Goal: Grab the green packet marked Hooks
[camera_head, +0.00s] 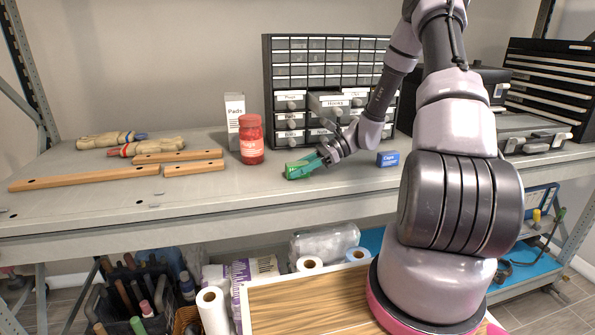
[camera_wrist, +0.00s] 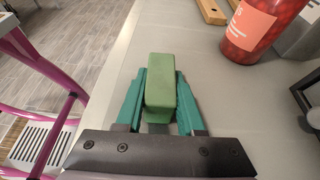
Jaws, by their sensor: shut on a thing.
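The green packet (camera_head: 296,171) is at the tip of my gripper (camera_head: 309,163), over the worktop in front of the drawer cabinet. In the wrist view the packet (camera_wrist: 160,80) is a plain green block between the two teal fingers of my gripper (camera_wrist: 160,95), which are shut on it. No marking on the packet can be read in either view. I cannot tell whether it touches the worktop (camera_head: 220,192) or is held just above it.
A red jar (camera_head: 251,143) and a white Pads box (camera_head: 234,112) stand left of the packet, a small blue box (camera_head: 388,159) right. The drawer cabinet (camera_head: 320,60) behind has a pulled-out drawer marked Hooks (camera_head: 330,103). Wooden bars (camera_head: 85,178) and gloves (camera_head: 150,146) lie farther left.

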